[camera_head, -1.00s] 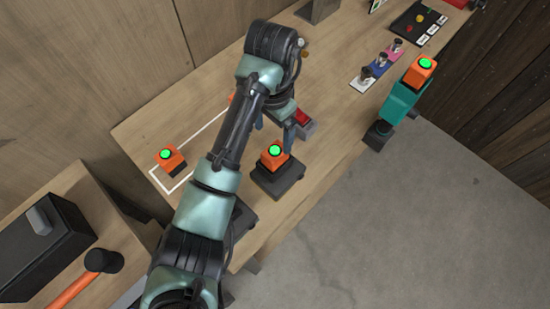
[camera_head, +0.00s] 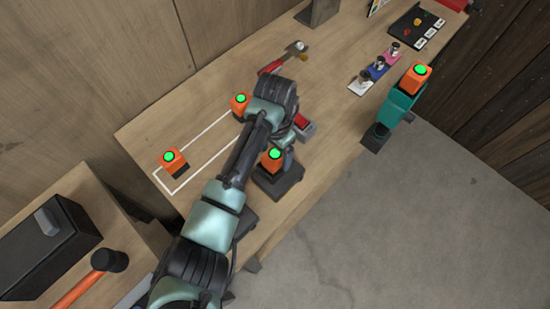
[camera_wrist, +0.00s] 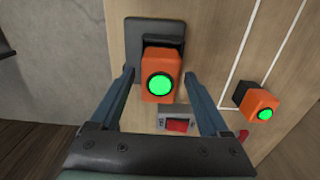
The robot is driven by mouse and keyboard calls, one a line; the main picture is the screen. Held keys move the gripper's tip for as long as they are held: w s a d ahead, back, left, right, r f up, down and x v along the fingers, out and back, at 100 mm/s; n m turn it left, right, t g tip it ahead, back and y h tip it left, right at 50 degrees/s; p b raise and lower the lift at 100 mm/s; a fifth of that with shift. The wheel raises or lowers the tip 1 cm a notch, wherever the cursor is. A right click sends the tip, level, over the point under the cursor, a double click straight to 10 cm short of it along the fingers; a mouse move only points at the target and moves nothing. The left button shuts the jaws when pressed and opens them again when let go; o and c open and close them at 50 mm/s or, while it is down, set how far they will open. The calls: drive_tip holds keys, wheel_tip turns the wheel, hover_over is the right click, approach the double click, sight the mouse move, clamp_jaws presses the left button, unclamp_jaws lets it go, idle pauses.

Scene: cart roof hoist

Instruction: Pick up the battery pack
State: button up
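An orange battery pack with a lit green button (camera_head: 273,157) sits on a dark charger base (camera_head: 283,182) on the bench. In the wrist view this pack (camera_wrist: 160,65) stands on its dark base (camera_wrist: 135,60), ahead of my gripper. My gripper (camera_wrist: 160,76) is open, one finger on each side of the pack, with gaps on both sides. In the head view my arm partly hides the pack and the fingers. Other like packs stand at the left end (camera_head: 174,163) and the far end (camera_head: 239,104) of a white outline. Another sits on a teal tool (camera_head: 395,105).
A grey box with a red switch (camera_wrist: 176,122) stands close beside the charger. A red-handled tool (camera_head: 272,68) lies behind my arm. Small posts on coloured pads (camera_head: 378,67) and a black tray (camera_head: 413,27) are farther along. A hammer (camera_head: 95,272) lies at left.

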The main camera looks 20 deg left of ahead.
clamp_jaws()
drive_tip(key=shift+r, duration=0.1)
